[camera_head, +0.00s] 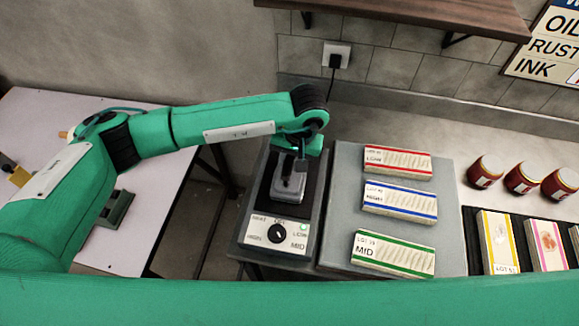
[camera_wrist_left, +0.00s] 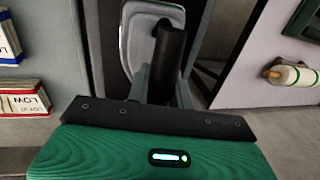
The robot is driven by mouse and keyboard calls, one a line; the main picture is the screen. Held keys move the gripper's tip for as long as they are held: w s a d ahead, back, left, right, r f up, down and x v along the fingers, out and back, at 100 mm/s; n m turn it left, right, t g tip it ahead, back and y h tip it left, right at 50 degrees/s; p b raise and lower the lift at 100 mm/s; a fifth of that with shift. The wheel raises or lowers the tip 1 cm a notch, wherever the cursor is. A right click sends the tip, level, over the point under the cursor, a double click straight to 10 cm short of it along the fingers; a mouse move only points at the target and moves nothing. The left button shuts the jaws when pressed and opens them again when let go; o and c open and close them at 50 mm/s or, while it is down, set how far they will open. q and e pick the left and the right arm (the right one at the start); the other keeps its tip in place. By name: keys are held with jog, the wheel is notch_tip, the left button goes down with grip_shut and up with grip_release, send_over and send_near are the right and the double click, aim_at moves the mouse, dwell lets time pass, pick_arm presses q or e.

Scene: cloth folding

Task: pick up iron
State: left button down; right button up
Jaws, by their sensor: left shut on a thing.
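The iron (camera_head: 290,184) is a small grey piece with a pale rim, on the dark plate of the heating station (camera_head: 258,200). My left gripper (camera_head: 301,163) reaches down over it from above and is shut on its dark handle. In the left wrist view the iron (camera_wrist_left: 133,52) shows its grey body, and its black handle (camera_wrist_left: 168,60) sits between the fingers of my left gripper (camera_wrist_left: 166,85). I cannot tell whether the iron touches the plate. My right gripper is not in view.
A dial panel (camera_head: 278,234) with a green light is at the station's front. Red (camera_head: 397,161), blue (camera_head: 400,199) and green (camera_head: 393,253) labelled boxes lie on the grey surface to the right. Red jars (camera_head: 522,177) stand farther right. A white table (camera_head: 150,215) is at left.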

pick_arm(q)
jog(key=shift+r, duration=0.15)
jog(key=shift+r+p, duration=0.3)
jog(key=shift+p, duration=0.65)
notch_tip(320, 180, up, 20)
jog(key=b, duration=0.7)
jog(key=shift+f, duration=0.1)
